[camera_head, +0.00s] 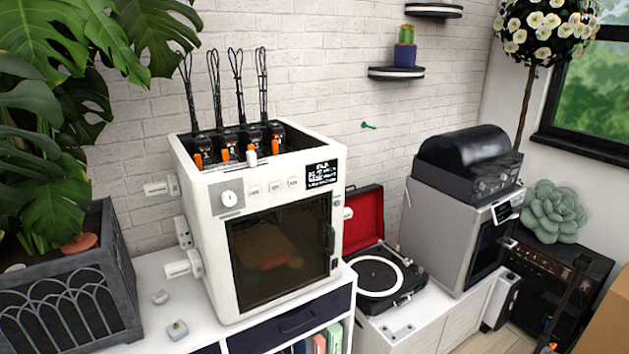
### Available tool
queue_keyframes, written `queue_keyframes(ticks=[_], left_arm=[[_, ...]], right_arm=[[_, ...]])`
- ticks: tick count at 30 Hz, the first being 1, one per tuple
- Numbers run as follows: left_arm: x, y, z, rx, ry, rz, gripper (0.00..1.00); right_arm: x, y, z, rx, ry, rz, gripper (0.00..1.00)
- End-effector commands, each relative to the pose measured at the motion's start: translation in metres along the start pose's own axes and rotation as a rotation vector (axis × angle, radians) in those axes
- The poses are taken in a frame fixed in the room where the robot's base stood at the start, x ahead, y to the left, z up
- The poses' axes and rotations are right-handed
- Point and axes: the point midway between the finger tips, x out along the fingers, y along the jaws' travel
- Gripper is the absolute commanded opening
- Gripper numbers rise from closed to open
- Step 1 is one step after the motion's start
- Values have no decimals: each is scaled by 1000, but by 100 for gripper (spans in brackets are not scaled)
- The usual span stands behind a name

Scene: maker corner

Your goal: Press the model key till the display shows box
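A white 3D printer (207,260) with a dark glass front door (283,250) stands on the white cabinet. Its sloped top panel carries a round white knob (229,198) at the left. Right of the knob is a row of small pale keys (274,187); their labels are too small to read, so I cannot tell which is the model key. The black display (321,174) at the panel's right end shows several lines of white text, too small to read. Neither of my grippers is in view, and nothing is seen touching the keys.
The white cabinet top (150,289) has small loose pieces left of the printer. A planter (66,290) with a large-leaved plant stands at the left. An open red-lined record player (380,275) and a grey machine (440,235) stand at the right. The space before the panel looks clear.

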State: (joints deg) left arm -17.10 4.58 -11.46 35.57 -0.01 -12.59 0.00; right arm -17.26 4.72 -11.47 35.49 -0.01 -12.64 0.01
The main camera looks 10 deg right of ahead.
Motion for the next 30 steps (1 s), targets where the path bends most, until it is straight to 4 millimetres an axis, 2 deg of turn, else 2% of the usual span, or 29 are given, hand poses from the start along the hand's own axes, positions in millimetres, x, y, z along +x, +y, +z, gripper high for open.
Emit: queue_keyframes(ticks=[9, 21, 30], left_arm=[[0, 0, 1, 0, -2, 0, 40], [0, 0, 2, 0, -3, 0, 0], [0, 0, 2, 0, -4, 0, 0]], right_arm=[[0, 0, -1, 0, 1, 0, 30], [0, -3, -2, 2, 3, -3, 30], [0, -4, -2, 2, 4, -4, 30]])
